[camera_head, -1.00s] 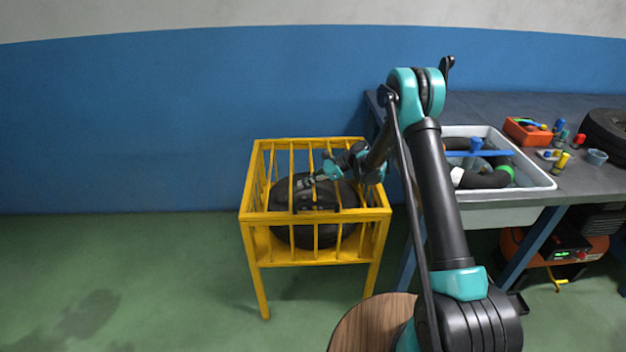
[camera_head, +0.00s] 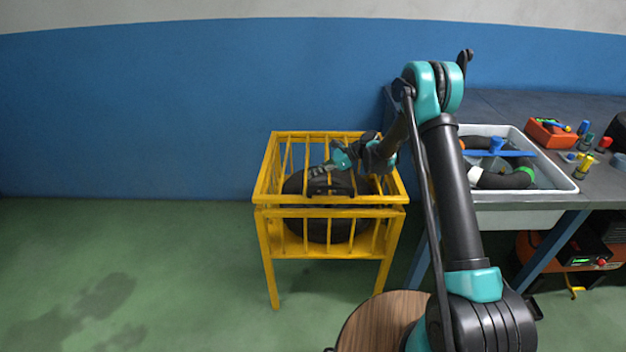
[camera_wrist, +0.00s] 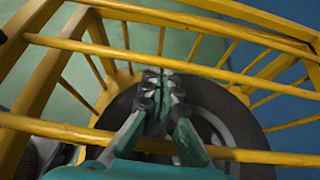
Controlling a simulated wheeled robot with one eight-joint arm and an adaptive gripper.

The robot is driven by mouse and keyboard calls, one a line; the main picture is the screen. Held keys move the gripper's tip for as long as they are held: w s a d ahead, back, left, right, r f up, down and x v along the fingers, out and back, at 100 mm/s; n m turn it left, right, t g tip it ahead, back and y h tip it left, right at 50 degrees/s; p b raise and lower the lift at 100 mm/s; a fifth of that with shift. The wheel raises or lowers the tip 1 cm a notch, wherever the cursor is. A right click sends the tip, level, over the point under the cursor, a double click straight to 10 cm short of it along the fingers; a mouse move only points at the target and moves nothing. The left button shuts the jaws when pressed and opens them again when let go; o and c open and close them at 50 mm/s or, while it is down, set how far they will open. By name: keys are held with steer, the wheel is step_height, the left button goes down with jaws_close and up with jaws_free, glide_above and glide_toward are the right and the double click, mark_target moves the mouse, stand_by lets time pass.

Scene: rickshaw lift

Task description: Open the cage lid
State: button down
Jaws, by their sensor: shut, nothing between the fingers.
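The yellow cage (camera_head: 262,222) stands on the floor left of the workbench, with a dark tyre (camera_head: 338,228) inside. Its barred lid (camera_head: 330,201) lies across the top; a narrow gap shows between the lid's front rail and the cage's front rail. My gripper (camera_head: 322,193) is at the lid among its bars, partly hidden in the head view. In the wrist view my gripper (camera_wrist: 160,85) has its fingers together and empty, with lid bars (camera_wrist: 75,130) crossing close by and the tyre (camera_wrist: 215,105) beyond. I cannot tell whether the fingers touch a bar.
A workbench (camera_head: 592,186) to the right carries a white basin (camera_head: 568,192), an orange box (camera_head: 546,136) and several small colourful items. A round wooden top (camera_head: 375,325) is in front, beside my arm. The green floor left of the cage is clear.

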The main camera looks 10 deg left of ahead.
steer(key=w+r, duration=0.2)
steer(key=r, duration=0.5)
steer(key=w+a+r+m+g, duration=0.1)
steer(key=w+r, duration=0.1)
steer(key=r, duration=0.5)
steer(key=shift+w+r, duration=0.2)
steer(key=shift+w, duration=0.1)
